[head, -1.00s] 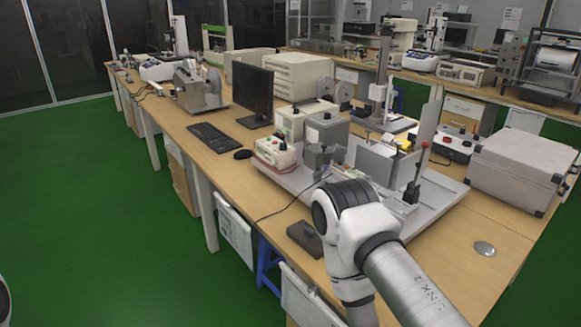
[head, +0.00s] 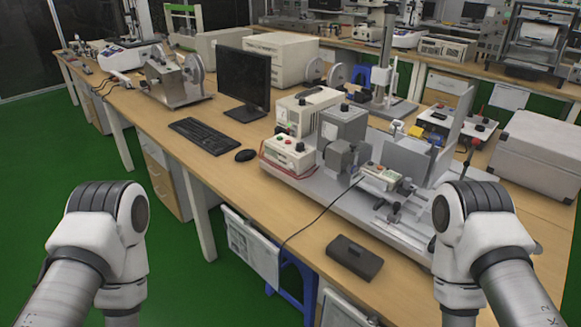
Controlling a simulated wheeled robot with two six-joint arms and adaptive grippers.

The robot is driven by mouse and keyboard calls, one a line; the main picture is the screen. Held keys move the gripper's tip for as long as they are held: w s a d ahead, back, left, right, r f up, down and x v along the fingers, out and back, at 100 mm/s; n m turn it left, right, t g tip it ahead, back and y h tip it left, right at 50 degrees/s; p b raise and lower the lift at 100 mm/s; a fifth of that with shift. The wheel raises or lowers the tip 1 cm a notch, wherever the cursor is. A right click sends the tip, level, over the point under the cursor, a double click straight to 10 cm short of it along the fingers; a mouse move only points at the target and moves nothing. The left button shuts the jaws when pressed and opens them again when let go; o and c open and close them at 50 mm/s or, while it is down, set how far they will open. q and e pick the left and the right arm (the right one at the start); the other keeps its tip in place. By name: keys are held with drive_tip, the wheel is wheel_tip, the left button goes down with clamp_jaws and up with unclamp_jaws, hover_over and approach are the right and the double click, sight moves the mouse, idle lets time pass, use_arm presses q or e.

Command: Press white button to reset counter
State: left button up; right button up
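No white button can be made out for sure at this size. A small pale box with a cable (head: 381,178), perhaps the counter, sits on the grey test rig (head: 320,184) on the wooden table; tiny coloured marks show on its top. A white control box (head: 288,152) with red and green buttons stands at the rig's left end. Both my white-and-grey arms show in the lower left and lower right, in front of the table. Neither gripper is in view. The right arm hides part of the rig's front right end.
A black block (head: 354,257) lies near the table's front edge. A monitor (head: 244,82), keyboard (head: 204,136) and mouse (head: 245,155) are left of the rig. A grey case (head: 541,155) stands at right. A blue stool (head: 292,278) is under the table.

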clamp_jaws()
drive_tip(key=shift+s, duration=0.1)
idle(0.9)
